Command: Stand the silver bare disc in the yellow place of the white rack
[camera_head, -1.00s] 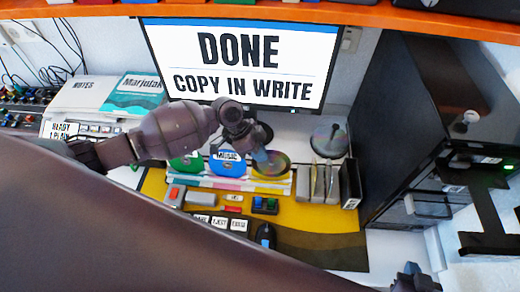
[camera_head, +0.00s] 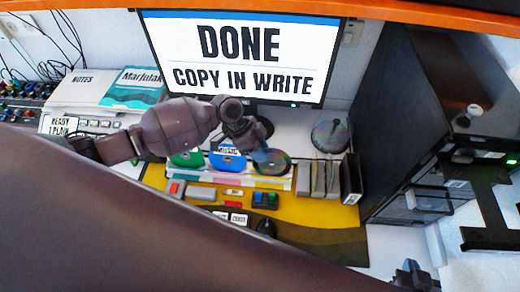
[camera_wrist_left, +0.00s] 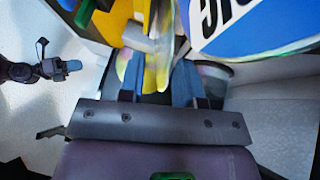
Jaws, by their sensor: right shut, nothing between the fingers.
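The silver bare disc (camera_head: 276,163) stands at the right end of the white rack (camera_head: 262,184) in the head view, beside a blue disc (camera_head: 227,165) and a green disc (camera_head: 187,160). My left gripper (camera_head: 262,156) is at the silver disc. In the left wrist view, the left gripper's fingers (camera_wrist_left: 158,68) are apart, with a gap around the disc's edge (camera_wrist_left: 162,30). Yellow shows between the fingers, below the disc; the disc's lower edge is not clear. My right gripper (camera_head: 412,274) is shut and empty at the lower right.
Grey holders (camera_head: 318,180) and a black binder-like box (camera_head: 351,178) stand right of the rack. Behind is a spindle of discs (camera_head: 329,136). A monitor (camera_head: 240,60) reads "DONE, COPY IN WRITE". A dark cabinet (camera_head: 405,120) is at the right. Small blocks lie in front on the yellow mat (camera_head: 330,215).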

